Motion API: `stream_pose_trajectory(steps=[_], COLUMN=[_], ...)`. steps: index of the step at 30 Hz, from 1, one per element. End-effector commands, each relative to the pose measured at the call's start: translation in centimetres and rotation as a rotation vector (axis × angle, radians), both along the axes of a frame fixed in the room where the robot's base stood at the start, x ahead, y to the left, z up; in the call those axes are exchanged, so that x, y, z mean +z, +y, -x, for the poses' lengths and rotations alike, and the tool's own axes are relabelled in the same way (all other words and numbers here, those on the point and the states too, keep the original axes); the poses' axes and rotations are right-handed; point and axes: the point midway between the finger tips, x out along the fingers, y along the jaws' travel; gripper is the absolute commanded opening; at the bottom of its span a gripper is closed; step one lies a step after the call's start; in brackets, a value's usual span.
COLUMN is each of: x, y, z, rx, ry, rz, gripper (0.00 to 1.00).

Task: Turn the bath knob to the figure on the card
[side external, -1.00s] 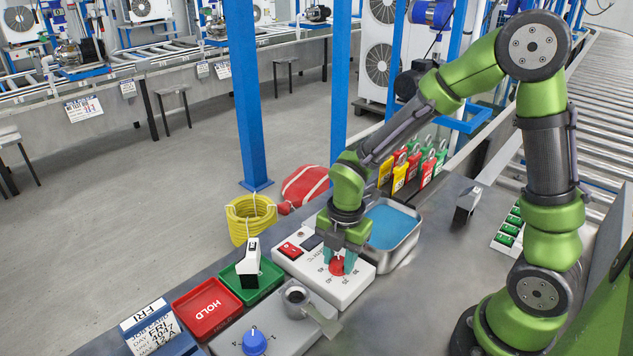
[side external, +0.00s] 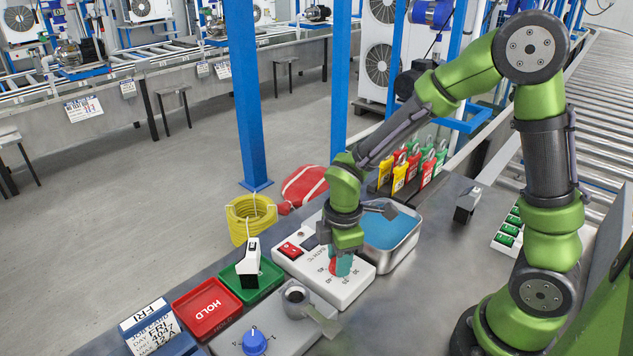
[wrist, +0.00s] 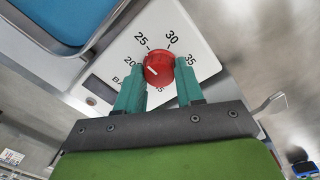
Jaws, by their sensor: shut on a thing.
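The red bath knob (side external: 333,266) sits on a white control box (side external: 345,292) with a printed scale. In the wrist view the knob (wrist: 158,68) is between the two teal fingertips of my gripper (wrist: 160,84), which is shut on it. Its short white mark points left and slightly up in that view, toward the 20–25 side of the scale. The figures 20, 25, 30 and 35 are readable; lower ones are partly hidden by the fingers. A job card (side external: 152,328) stands at the front left, with FRI, 4047 and 12 on it; its smaller print is unclear.
A metal bath with blue liquid (side external: 390,228) stands right behind the box. A red switch (side external: 290,250) is on the box's left end. A red HOLD tray (side external: 207,308), a green tray (side external: 268,284) and a grey box with a blue knob (side external: 254,342) lie to the left and front.

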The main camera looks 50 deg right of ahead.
Motion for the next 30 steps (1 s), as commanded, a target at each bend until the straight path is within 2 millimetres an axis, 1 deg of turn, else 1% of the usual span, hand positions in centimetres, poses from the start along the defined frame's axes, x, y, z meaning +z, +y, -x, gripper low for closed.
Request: stream_pose_trajectory(steps=[6, 12, 29, 30], x=[0.10, 0.11, 0.12, 0.12], y=[-0.01, -0.04, -0.04, -0.04], z=[-0.03, -0.04, -0.03, -0.03], rx=[-0.124, -0.190, -0.214, -0.214], ry=[-0.001, 0.000, -0.001, -0.001], rz=[0.001, 0.001, 0.001, 0.001], gripper=[0.06, 0.06, 0.06, 0.43])
